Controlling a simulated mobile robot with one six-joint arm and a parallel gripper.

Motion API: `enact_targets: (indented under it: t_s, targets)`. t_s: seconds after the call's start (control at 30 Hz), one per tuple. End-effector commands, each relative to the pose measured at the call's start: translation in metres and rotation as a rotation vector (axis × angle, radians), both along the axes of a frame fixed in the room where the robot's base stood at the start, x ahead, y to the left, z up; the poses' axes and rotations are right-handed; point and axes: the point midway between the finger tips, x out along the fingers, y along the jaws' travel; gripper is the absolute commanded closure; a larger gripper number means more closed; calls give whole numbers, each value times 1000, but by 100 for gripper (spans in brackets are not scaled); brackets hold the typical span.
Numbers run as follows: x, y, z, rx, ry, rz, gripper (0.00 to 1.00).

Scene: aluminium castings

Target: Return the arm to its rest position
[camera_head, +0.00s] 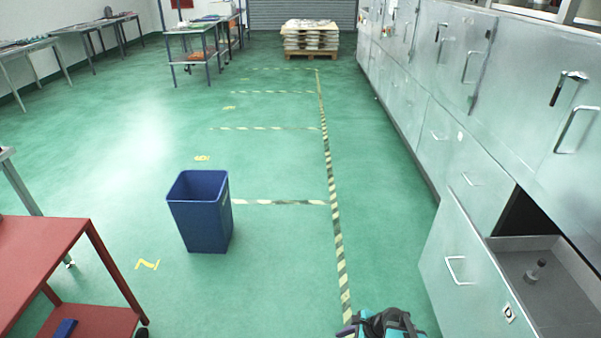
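Neither my arm nor my gripper can be made out in the head camera view, so I cannot see the arm's pose or whether the gripper holds anything.
A drawer (461,262) stands open in the grey cabinets (455,120) on the right, with a small metal part (537,270) inside. A blue bin (200,215) stands on the green floor. A red table (40,250) is at left. A black-and-teal bag-like object (385,323) is cut off below.

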Motion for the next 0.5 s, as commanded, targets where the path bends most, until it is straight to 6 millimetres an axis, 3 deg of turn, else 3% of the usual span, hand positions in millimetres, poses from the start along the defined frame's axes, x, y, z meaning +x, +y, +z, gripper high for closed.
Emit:
enact_targets:
  t_s: [0.1, 0.3, 0.5]
  targets:
    - [-37, 25, -31, -53, 14, 204, 73]
    - [-107, 46, -72, -143, 30, 612, 73]
    - [-167, 31, -92, -204, 40, 1037, 73]
